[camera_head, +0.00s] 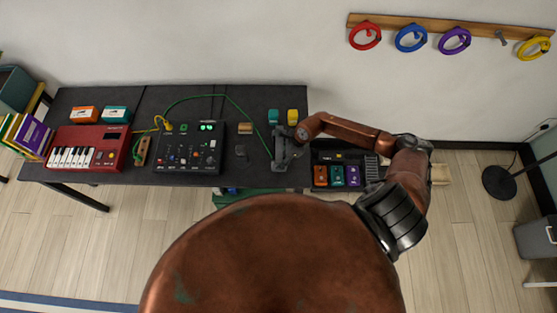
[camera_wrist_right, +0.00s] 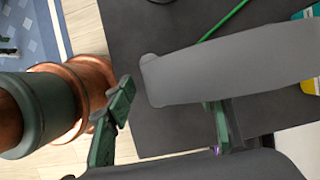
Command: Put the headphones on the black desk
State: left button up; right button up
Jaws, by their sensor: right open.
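The black desk (camera_head: 226,98) stands along the wall and also fills much of the right wrist view (camera_wrist_right: 165,125). My right gripper (camera_head: 281,158) is over the desk's right end. Its green-padded fingers (camera_wrist_right: 165,125) are spread apart in the wrist view. A smooth grey band with a rounded end (camera_wrist_right: 235,68) crosses the wrist view and partly covers one finger. I cannot tell for sure whether it is part of the headphones; no headphones show clearly in the head view. My left gripper is out of view.
A red keyboard (camera_head: 90,149) and a black mixer (camera_head: 190,148) fill the desk's left and middle. Teal and yellow blocks (camera_head: 292,116) sit near the gripper. A pedalboard (camera_head: 345,157) is to the right. Coloured rings (camera_head: 411,38) hang on a wall rack.

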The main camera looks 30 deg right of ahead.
jog(key=b+v, duration=0.1)
jog(key=v, duration=0.9)
jog(key=shift+b, duration=0.3)
dwell(1.7)
